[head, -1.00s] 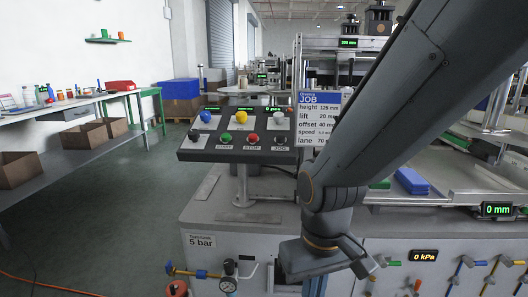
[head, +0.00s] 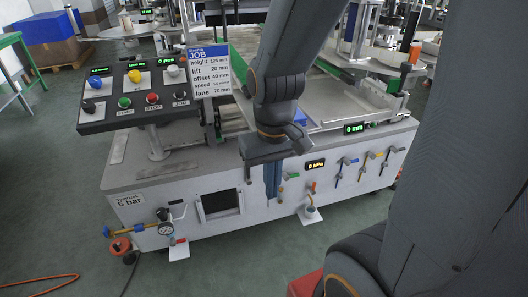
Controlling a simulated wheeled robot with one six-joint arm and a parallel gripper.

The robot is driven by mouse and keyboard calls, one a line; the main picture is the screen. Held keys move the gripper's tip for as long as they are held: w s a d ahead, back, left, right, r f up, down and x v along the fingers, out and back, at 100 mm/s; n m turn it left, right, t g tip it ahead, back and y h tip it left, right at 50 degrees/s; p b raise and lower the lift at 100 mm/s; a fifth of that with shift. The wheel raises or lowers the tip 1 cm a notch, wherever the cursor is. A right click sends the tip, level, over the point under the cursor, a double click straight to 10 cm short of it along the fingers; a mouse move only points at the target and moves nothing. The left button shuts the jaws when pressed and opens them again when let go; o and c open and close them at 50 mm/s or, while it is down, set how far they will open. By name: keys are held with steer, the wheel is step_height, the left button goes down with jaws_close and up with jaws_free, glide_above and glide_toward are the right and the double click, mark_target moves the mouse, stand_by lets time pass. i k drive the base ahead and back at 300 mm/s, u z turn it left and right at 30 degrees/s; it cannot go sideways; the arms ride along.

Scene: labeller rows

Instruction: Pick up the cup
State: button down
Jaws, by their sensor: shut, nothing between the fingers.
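The labelling machine (head: 270,215) fills the middle. A control panel (head: 140,97) with coloured knobs and a job sign (head: 209,72) stand on its left. A gauge (head: 166,229) and small levers (head: 362,168) line its front. An orange cable (head: 40,280) lies on otherwise open floor (head: 60,190) at left.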

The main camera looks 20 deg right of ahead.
mark_target(310, 210)
steer(key=u, duration=0.05)
steer(key=k, duration=0.8)
steer(key=z, duration=0.75)
steer(key=i, duration=0.5)
steer(key=z, duration=0.05)
